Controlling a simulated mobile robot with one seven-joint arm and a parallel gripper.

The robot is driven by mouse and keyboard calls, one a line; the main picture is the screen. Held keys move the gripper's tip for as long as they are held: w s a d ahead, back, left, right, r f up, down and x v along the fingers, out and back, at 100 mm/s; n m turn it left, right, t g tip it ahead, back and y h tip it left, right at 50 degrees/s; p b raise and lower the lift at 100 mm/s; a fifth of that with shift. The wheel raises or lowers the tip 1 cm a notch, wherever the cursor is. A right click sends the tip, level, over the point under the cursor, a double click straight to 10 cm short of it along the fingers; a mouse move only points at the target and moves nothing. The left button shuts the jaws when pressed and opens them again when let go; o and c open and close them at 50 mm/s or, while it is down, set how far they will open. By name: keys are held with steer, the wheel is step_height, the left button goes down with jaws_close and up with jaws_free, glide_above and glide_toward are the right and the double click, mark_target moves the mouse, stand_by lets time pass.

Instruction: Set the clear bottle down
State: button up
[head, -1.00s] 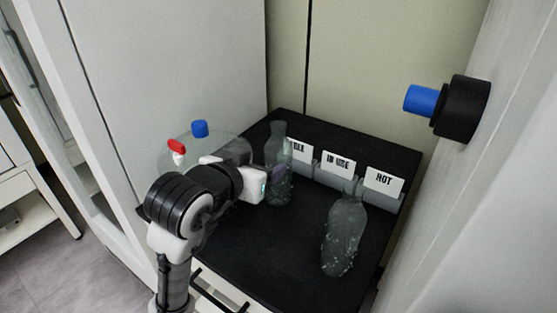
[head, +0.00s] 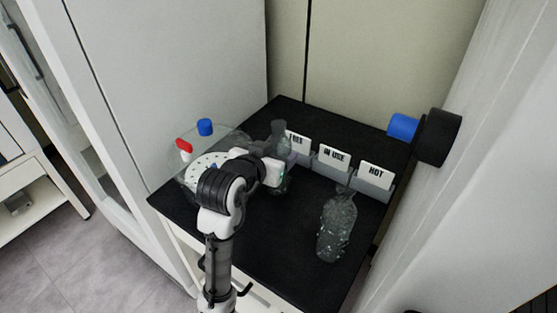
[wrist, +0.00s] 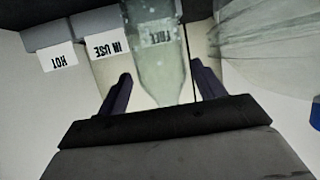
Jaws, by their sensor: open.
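A clear bottle (head: 279,135) stands upright on the black tabletop in front of the card marked FREE. My gripper (wrist: 161,76) is open around this bottle; in the wrist view the bottle (wrist: 158,45) lies between the two fingers, with a gap visible on each side. In the head view my gripper (head: 283,174) is beside the bottle and its fingers are hard to make out. A second clear bottle (head: 337,226) stands on the tabletop at the front right, apart from my gripper.
Grey holders with cards marked FREE (head: 298,143), IN USE (head: 333,157) and HOT (head: 375,176) line the back right edge. Bare black tabletop (head: 285,240) lies in front.

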steer(key=x, duration=0.3)
steer(key=shift+w+p, duration=0.25)
steer(key=shift+p, duration=0.05)
steer(key=c, duration=1)
steer(key=shift+r, duration=0.1)
